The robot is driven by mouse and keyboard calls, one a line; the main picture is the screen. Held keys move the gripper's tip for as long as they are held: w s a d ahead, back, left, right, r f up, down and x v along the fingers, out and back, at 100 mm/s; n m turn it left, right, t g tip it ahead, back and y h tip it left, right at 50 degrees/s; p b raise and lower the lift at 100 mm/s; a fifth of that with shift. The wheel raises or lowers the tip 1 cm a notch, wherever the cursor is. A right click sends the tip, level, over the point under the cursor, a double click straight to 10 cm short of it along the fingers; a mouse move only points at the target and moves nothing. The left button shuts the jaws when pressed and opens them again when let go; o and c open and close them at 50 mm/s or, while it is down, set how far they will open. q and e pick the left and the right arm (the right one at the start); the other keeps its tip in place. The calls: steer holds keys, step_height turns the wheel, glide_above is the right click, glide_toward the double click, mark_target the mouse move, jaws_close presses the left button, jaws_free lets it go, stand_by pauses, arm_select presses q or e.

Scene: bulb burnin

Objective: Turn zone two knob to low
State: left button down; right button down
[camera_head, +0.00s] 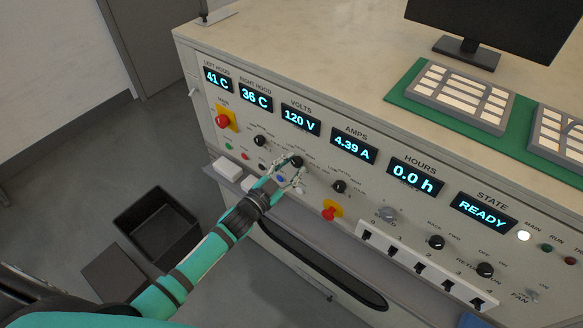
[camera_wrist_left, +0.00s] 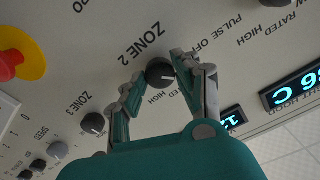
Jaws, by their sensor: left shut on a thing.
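The zone two knob (camera_wrist_left: 160,72) is a round black knob under the ZONE 2 label in the left wrist view. In the head view the knob (camera_head: 297,160) is the middle one of three black knobs, partly hidden by my fingers. My left gripper (camera_head: 294,168) reaches up to the panel from the front. In the left wrist view its fingers (camera_wrist_left: 156,75) sit on either side of the knob and are shut on it. A pale mark shows on the knob's face, pointing roughly right in that view. My right gripper is not in view.
The zone three knob (camera_wrist_left: 93,123) is beside the left finger; another black knob (camera_head: 260,140) lies left. The STATE display (camera_head: 483,212) reads READY.

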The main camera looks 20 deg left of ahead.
arm_select(q)
steer(key=shift+m, duration=0.4)
steer(key=c, duration=0.9)
jaws_free()
steer(key=shift+c, duration=0.2)
steer(key=shift+s, duration=0.1)
steer(key=v, duration=1.2)
